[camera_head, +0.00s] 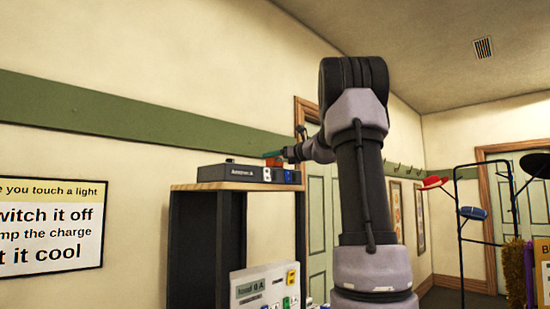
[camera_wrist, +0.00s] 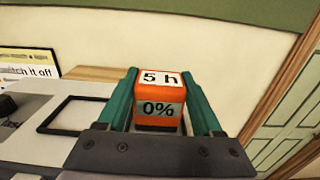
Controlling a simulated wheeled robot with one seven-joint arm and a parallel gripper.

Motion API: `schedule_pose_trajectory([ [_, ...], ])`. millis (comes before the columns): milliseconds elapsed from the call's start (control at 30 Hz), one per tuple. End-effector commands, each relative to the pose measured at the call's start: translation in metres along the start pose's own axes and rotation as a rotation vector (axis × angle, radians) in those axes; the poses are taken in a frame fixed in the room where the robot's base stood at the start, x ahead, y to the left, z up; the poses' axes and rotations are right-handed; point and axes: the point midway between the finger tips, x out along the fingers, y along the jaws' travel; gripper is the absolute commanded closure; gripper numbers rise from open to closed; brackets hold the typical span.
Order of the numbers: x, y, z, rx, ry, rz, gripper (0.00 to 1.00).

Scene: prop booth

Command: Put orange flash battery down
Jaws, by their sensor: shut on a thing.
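In the wrist view a dark square outline (camera_wrist: 72,114) lies on the pale grey top left of the battery. A blue block (camera_head: 289,176) stands at the box's right end. A pale panel (camera_head: 262,290) with buttons is lower down. A wall is behind the shelf.

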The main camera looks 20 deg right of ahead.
Motion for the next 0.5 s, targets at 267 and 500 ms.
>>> schedule_pose_trajectory([
  [267,0.0001,-0.0001,-0.0031,0.000,0.001,0.000,0.17],
  [500,0.0001,-0.0001,-0.0030,0.000,0.001,0.000,0.03],
])
